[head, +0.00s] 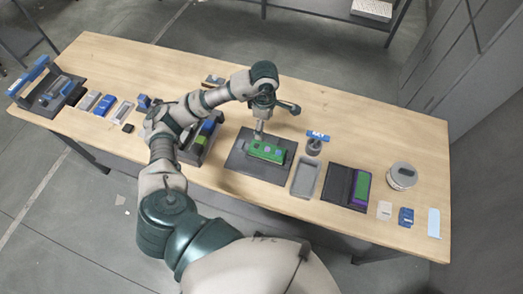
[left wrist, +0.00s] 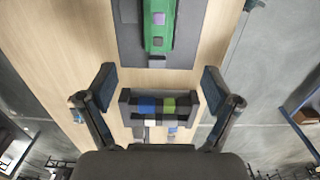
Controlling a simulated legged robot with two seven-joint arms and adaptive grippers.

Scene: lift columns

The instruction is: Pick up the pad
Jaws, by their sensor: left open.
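A flat dark grey mat (head: 237,170) lies mid-table with a green board (head: 264,152) on it. In the left wrist view the mat (left wrist: 128,45) and the green board (left wrist: 159,38) show at the top, with small grey and purple pieces on the board. I cannot tell for sure which piece is the pad. My left gripper (head: 260,131) appears above the far edge of the mat in the head view. In the left wrist view its fingers (left wrist: 160,92) are spread wide with nothing gripped. My right gripper is in neither view.
A dark rack with blue and green blocks (left wrist: 167,105) shows between the fingers, farther off. A grey tray (head: 305,178), a dark case (head: 338,185) and a round tub (head: 402,176) stand on the right. Small boxes line the left side.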

